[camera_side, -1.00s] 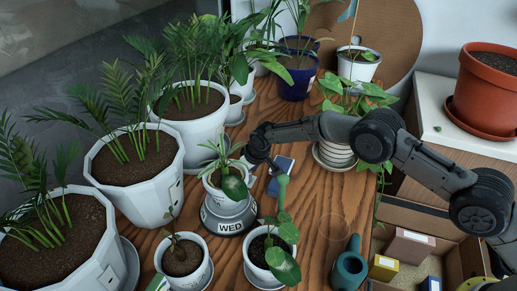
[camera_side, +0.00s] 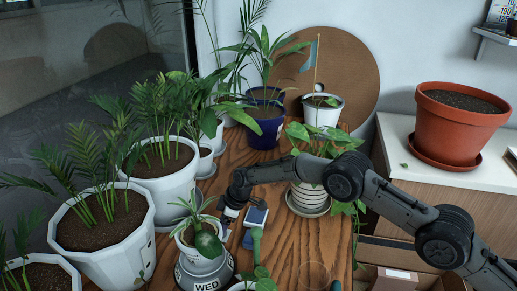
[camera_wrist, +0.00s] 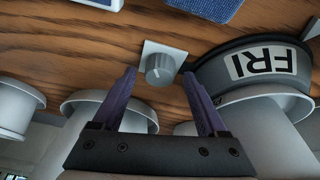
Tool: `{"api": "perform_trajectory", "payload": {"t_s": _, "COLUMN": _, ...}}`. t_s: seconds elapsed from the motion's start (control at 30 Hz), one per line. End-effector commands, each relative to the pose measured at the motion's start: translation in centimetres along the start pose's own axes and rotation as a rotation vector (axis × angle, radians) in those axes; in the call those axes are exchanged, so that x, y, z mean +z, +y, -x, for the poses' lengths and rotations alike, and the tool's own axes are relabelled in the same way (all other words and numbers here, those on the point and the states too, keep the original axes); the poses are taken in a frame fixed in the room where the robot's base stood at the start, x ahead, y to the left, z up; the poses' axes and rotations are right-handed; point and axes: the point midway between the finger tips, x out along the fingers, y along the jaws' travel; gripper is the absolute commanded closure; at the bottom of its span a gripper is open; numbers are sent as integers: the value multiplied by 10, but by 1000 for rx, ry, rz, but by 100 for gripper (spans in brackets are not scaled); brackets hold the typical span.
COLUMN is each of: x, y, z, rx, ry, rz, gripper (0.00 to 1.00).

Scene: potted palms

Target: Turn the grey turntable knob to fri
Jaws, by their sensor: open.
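The grey knob (camera_wrist: 160,66) sits on a small pale square plate on the wooden table in the wrist view. The grey turntable (camera_wrist: 255,72) beside it carries a white label reading FRI, upside down in that view. In the side view the turntable (camera_side: 205,272) shows WED on its near side and bears a small potted plant (camera_side: 200,232). My gripper (camera_wrist: 160,76) is open, its two purple fingers spread to either side of the knob with gaps. In the side view my gripper (camera_side: 230,211) points down just behind the plant; I cannot make out the knob there.
A blue-topped device (camera_side: 256,215) lies just right of my gripper. A striped pot (camera_side: 310,198) stands under my arm. Large white planters (camera_side: 110,240) crowd the left. Bare wood (camera_side: 290,250) lies at front right.

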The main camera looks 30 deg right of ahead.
Motion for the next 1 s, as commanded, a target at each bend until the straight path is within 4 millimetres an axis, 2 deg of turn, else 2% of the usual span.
{"api": "perform_trajectory", "payload": {"t_s": 0.4, "x": 0, "y": 3, "z": -1, "rx": -134, "ry": 20, "rz": 326, "gripper": 24}}
{"api": "perform_trajectory", "payload": {"t_s": 0.63, "x": 1, "y": 3, "z": -1, "rx": -184, "ry": 26, "rz": 448, "gripper": 24}}
{"api": "perform_trajectory", "payload": {"t_s": 1.0, "x": -1, "y": 12, "z": 50, "rx": -180, "ry": 26, "rz": 440, "gripper": 24}}
